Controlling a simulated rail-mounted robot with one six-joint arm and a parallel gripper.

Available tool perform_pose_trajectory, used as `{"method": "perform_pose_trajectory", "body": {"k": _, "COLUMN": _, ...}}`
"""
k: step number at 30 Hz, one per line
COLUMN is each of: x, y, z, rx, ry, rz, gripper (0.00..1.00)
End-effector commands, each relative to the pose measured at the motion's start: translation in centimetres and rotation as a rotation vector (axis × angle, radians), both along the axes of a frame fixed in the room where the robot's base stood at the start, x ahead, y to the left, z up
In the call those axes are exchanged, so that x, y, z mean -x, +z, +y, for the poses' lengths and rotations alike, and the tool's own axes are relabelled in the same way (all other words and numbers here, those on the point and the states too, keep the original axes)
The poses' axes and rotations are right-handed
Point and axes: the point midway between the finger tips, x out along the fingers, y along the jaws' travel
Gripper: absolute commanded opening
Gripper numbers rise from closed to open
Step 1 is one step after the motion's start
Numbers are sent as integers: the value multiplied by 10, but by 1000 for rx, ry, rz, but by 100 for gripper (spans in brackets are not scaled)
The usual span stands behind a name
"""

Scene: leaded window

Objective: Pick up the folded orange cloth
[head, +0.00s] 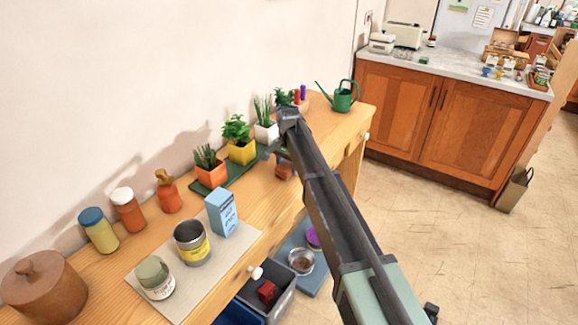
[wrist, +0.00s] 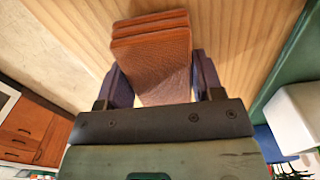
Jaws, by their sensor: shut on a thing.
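The folded orange cloth (wrist: 152,62) fills the space between the two purple-grey fingers of my gripper (wrist: 160,84) in the wrist view. It shows as a stack of a few folded layers, with a finger against each side. Wood grain lies behind it. In the head view, a small brownish-orange part of the cloth (head: 285,169) shows beside my arm, over the wooden table. My gripper (head: 285,157) is mostly hidden there by my own wrist. I cannot tell whether the cloth touches the tabletop.
Potted plants stand on a green mat (head: 213,193) along the wall, close to my gripper. A green watering can (head: 343,97) stands at the table's far end. A blue carton (head: 221,212) and an open can (head: 191,243) stand nearer. An open drawer (head: 281,302) juts out below.

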Motion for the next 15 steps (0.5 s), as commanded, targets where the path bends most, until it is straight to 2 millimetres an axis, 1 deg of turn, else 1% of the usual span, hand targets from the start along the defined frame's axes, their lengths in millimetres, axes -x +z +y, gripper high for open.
{"method": "perform_pose_trajectory", "body": {"k": 1, "x": 0, "y": 8, "z": 0, "rx": 0, "ry": 0, "rz": 0, "gripper": 38}}
{"method": "perform_pose_trajectory", "body": {"k": 5, "x": 0, "y": 30, "z": 0, "rx": 0, "ry": 0, "rz": 0, "gripper": 38}}
{"method": "perform_pose_trajectory", "body": {"k": 8, "x": 0, "y": 55, "z": 0, "rx": 0, "ry": 0, "rz": 0, "gripper": 38}}
{"method": "perform_pose_trajectory", "body": {"k": 15, "x": 0, "y": 145, "z": 0, "rx": 0, "ry": 0, "rz": 0, "gripper": 38}}
